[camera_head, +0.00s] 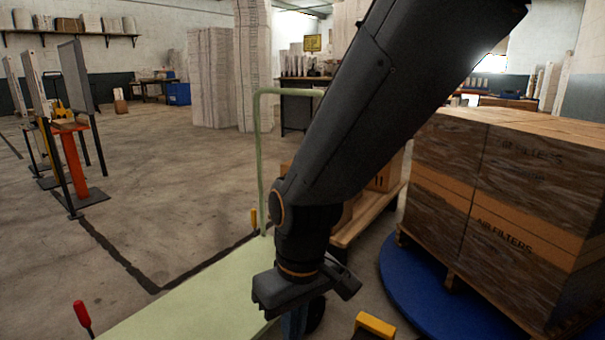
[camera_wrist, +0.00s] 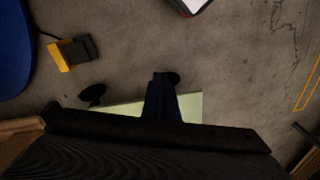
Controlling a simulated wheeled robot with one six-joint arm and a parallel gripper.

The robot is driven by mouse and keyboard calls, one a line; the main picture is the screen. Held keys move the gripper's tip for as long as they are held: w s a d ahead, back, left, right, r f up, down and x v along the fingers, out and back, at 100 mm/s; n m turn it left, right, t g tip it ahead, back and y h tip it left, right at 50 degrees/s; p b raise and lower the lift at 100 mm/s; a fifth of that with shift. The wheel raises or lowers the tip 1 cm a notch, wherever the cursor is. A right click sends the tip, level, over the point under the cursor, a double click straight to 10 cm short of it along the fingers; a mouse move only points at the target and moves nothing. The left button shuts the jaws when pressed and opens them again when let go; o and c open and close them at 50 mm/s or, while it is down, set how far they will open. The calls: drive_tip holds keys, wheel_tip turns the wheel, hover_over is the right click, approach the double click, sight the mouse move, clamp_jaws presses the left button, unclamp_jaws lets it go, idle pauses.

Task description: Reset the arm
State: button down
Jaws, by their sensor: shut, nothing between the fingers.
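My gripper (camera_head: 294,324) hangs at the bottom middle of the head view, at the end of my dark arm, which slants down from the top right. It is in front of and above the right part of a pale green flat surface (camera_head: 185,303). In the wrist view the fingers of my gripper (camera_wrist: 162,82) are together, with nothing between them. Part of the pale green surface (camera_wrist: 190,106) shows beside them. My arm hides part of the green frame and the boxes behind it.
Wrapped cartons marked air filters (camera_head: 510,190) stand on a pallet over a blue round base (camera_head: 400,270) at the right. A yellow-topped object (camera_head: 375,325) is at the bottom. Signboards on stands (camera_head: 75,85) are at the left. The concrete floor at centre left is clear.

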drive_tip(key=s+r, duration=0.3)
drive_tip(key=s, duration=0.6)
drive_tip(key=d+r+m+p, duration=0.3)
drive_tip(key=d+r+p, duration=0.7)
drive_tip(key=r+p, duration=0.3)
drive_tip(key=d+r+m+h+p, duration=0.1)
drive_tip(key=d+r+m+p, duration=0.3)
drive_tip(key=d+r+p, duration=0.7)
wheel_tip(320, 180, up, 3)
drive_tip(key=p, duration=0.7)
drive_tip(key=shift+w+f, duration=0.2)
idle(2.0)
